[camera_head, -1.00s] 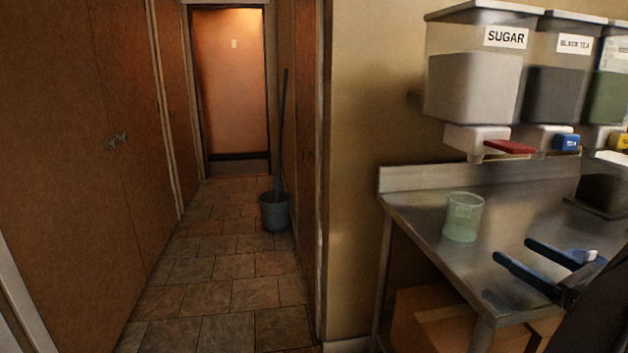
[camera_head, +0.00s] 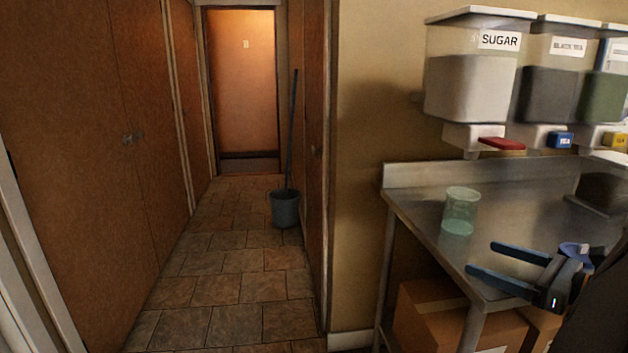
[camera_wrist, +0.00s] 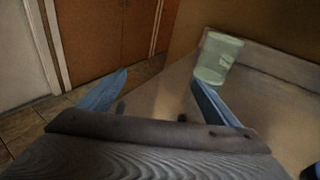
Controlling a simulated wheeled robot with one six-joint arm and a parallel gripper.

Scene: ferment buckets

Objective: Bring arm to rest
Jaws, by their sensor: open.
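My gripper (camera_head: 498,262) is at the lower right of the head view, over the front part of the steel table (camera_head: 420,215). Its two blue fingers are spread apart, point left and hold nothing. A pale green translucent cup (camera_head: 460,211) stands upright on the table, beyond the gripper and apart from it. In the wrist view the open fingers (camera_wrist: 158,92) show with an empty gap between them. The cup (camera_wrist: 217,58) is past the right finger there.
Dispensers labelled sugar (camera_head: 470,85) and black tea (camera_head: 552,90) hang on the wall above the table. Cardboard boxes (camera_head: 435,315) sit below it. A bucket (camera_head: 285,208) with a long handle stands in the corridor. The tiled floor (camera_head: 225,290) at left is clear.

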